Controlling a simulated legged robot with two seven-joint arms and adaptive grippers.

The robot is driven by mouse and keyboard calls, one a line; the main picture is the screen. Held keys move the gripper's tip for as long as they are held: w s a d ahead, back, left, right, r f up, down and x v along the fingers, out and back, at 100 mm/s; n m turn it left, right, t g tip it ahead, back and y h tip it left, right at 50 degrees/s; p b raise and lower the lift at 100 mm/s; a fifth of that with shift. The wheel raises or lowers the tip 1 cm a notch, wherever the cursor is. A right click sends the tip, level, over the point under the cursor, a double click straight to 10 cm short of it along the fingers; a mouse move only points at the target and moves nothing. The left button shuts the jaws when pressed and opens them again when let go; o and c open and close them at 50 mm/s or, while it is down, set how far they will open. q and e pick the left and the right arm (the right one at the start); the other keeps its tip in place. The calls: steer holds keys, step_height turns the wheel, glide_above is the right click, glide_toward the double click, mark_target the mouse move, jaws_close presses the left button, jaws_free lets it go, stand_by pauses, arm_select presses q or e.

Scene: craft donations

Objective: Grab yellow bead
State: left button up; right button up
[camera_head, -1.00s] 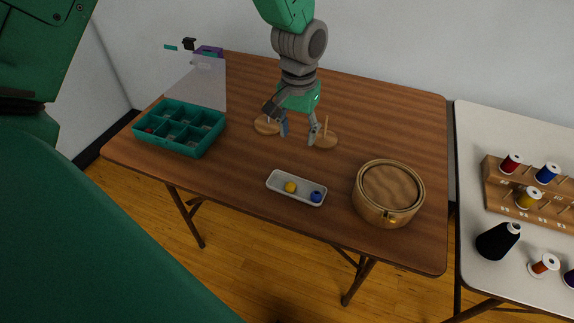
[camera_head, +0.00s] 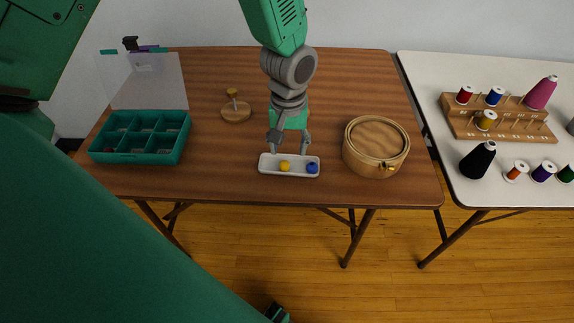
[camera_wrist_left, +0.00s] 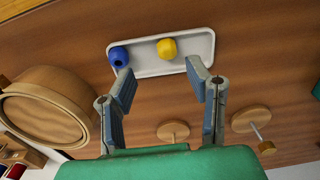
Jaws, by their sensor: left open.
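The yellow bead (camera_head: 285,166) lies in a small white tray (camera_head: 265,169) near the table's front edge. A blue bead (camera_head: 312,168) lies in the same tray, to its right. My left gripper (camera_head: 289,152) is open and empty, with its fingers spread at the tray's far side. In the left wrist view, the yellow bead (camera_wrist_left: 167,48) shows just beyond the gap between the fingertips (camera_wrist_left: 160,70), and the blue bead (camera_wrist_left: 118,57) lies beyond the left finger.
A round wooden box (camera_head: 375,147) stands close to the right of the tray. A teal divided box (camera_head: 140,137) with a raised clear lid is at the left. A wooden peg stand (camera_head: 236,110) is behind. A white table (camera_head: 420,75) with thread spools stands at the right.

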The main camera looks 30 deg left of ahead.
mark_target(284, 162)
arm_select(q)
steer(key=shift+a+f, duration=0.35)
steer(key=shift+f, duration=0.35)
steer(key=f, duration=0.4)
steer(key=shift+s+a+f+b, duration=0.2)
steer(key=shift+f+b, duration=0.1)
steer(key=shift+b, duration=0.1)
steer(key=shift+w+d+f, duration=0.1)
steer(key=shift+d+f, duration=0.1)
steer(key=shift+d, duration=0.05)
steer(key=shift+c, duration=0.4)
steer(key=c, duration=0.5)
steer(key=shift+a, duration=0.25)
steer(key=shift+c, duration=0.9)
